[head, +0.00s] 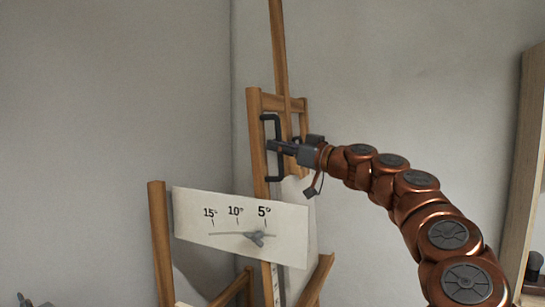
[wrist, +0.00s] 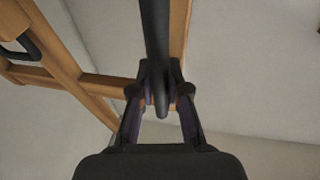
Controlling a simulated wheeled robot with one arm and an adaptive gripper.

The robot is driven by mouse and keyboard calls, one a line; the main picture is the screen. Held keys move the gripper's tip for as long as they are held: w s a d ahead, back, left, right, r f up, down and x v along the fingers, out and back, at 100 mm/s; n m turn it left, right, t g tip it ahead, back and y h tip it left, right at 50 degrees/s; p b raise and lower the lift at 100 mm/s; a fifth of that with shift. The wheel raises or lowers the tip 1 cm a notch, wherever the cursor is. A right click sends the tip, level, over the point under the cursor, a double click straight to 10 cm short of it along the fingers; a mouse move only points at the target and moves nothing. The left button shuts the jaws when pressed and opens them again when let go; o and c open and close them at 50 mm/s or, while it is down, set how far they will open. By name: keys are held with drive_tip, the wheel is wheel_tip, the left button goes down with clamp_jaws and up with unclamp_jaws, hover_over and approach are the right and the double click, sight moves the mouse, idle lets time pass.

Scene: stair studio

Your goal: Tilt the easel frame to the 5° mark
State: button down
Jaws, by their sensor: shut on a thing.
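The wooden easel frame (head: 257,155) stands near the wall corner, with a black bar handle (head: 277,179) on its front. My gripper (head: 270,146) reaches in from the right and is shut on the handle's upright bar. In the wrist view the handle (wrist: 154,35) runs between the two fingers of my gripper (wrist: 160,95). A white scale plate (head: 190,200) below carries the marks 15°, 10° and 5°, from left to right. A grey wing-shaped knob (head: 257,238) sits just under the 5° mark, with a thin grey line extending left from it. The exact tilt reading is unclear.
The easel's wooden legs (head: 160,240) spread below the plate. A second black handle (wrist: 20,45) shows at the left of the wrist view. A wooden-edged piece (head: 528,150) stands at the far right. Bare wall lies behind the easel.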

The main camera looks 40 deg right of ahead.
drive_tip(key=shift+s+d+r, duration=0.1)
drive_tip(key=shift+s+r, duration=0.1)
drive_tip(key=c, duration=1.1)
unclamp_jaws()
drive_tip(key=shift+f, duration=0.15)
drive_tip(key=shift+c, duration=0.2)
drive_tip(key=v, duration=1.2)
